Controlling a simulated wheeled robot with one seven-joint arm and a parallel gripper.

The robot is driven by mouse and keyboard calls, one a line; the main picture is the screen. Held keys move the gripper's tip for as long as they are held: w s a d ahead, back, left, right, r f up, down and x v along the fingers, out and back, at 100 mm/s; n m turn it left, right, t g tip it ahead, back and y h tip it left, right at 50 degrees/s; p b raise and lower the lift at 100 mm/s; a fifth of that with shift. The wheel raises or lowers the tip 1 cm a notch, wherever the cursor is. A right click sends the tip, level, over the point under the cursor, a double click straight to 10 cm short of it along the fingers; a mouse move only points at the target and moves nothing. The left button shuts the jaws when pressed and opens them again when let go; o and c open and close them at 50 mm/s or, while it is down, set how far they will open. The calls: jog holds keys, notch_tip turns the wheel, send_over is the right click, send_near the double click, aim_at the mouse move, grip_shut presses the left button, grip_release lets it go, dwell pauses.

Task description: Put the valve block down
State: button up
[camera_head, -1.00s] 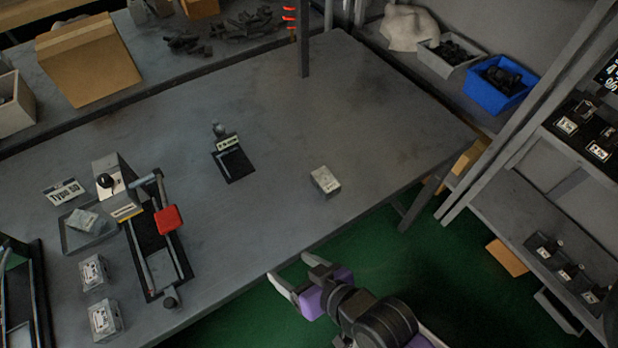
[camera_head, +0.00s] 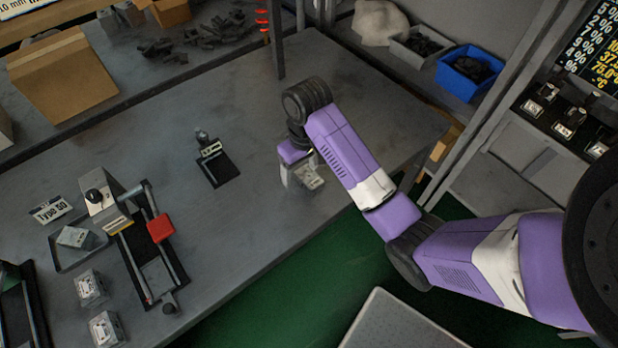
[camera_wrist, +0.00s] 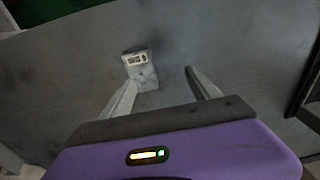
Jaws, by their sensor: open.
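A small pale valve block with a printed label (camera_head: 309,177) rests on the grey table (camera_head: 240,225) near its front edge. My gripper (camera_head: 297,182) is low over the table at this block, fingers pointing down and partly covering it. In the wrist view my gripper (camera_wrist: 162,76) is open, its two fingers well apart. The block (camera_wrist: 137,60) shows by the left fingertip, which overlaps part of it; the right finger stands clear. I cannot tell whether the left finger touches it. Other similar blocks stand at the left (camera_head: 90,288) and lower left (camera_head: 105,328), and one lies in a tray (camera_head: 73,237).
A post (camera_head: 278,40) rises at the table's back. Blue (camera_head: 468,68) and grey (camera_head: 420,46) bins sit behind. The middle tabletop is clear.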

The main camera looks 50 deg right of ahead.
aim_at(309, 176)
jog(key=d, duration=0.1)
jog(key=s+d+r+g, duration=0.1)
jog(key=shift+s+d, duration=0.15)
jog(key=shift+d, duration=0.2)
jog(key=shift+d+f+b, duration=0.1)
jog(key=shift+f+b, duration=0.05)
jog(key=shift+b, duration=0.2)
jog(key=f+b, duration=0.5)
jog(key=shift+w+d, duration=0.1)
jog(key=shift+w, duration=0.2)
jog(key=shift+f, duration=1.1)
grip_shut()
